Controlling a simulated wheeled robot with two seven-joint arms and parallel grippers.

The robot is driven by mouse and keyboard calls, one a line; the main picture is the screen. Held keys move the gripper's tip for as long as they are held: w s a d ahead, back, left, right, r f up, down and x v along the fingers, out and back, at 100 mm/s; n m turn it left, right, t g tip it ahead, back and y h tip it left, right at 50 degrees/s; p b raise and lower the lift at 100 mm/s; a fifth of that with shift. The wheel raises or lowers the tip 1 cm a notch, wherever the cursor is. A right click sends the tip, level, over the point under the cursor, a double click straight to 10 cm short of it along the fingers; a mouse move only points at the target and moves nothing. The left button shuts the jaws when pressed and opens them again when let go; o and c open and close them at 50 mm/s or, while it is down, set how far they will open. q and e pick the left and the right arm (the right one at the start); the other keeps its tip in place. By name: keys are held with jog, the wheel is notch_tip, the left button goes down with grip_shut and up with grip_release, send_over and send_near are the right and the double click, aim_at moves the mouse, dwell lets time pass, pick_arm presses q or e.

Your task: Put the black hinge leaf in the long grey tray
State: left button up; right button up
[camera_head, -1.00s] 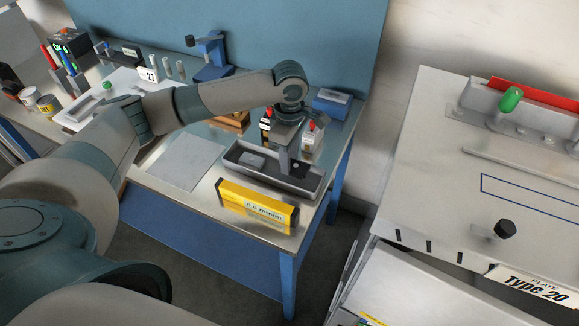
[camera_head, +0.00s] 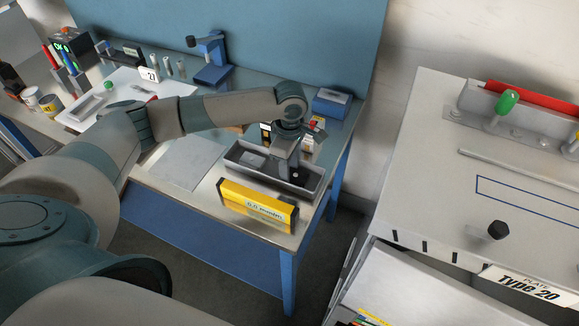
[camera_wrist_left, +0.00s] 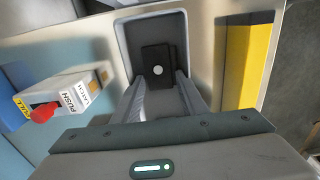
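The long grey tray (camera_head: 312,190) lies on the table behind the yellow box. It fills the upper middle of the left wrist view (camera_wrist_left: 125,45). The black hinge leaf (camera_wrist_left: 153,58) is inside the tray, a dark plate with a pale round spot. My left gripper (camera_head: 286,175) reaches down into the tray. In the left wrist view its fingers (camera_wrist_left: 160,82) are spread, one on each side of the leaf's near end. They look open, and I cannot tell whether they touch it. In the head view the fingers partly hide the leaf. My right gripper is not in view.
A yellow box (camera_head: 257,207) stands along the tray's front side. A grey block (camera_head: 253,160) lies in the tray's left part. A blue box (camera_head: 331,103) is behind. A pale sheet (camera_head: 185,163) lies left.

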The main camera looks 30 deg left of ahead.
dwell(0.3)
pick_arm(q)
jog(key=shift+r, duration=0.25)
notch_tip(320, 180, up, 12)
jog(key=b, duration=0.3)
jog(key=shift+b, duration=0.3)
jog(key=shift+f, duration=0.2)
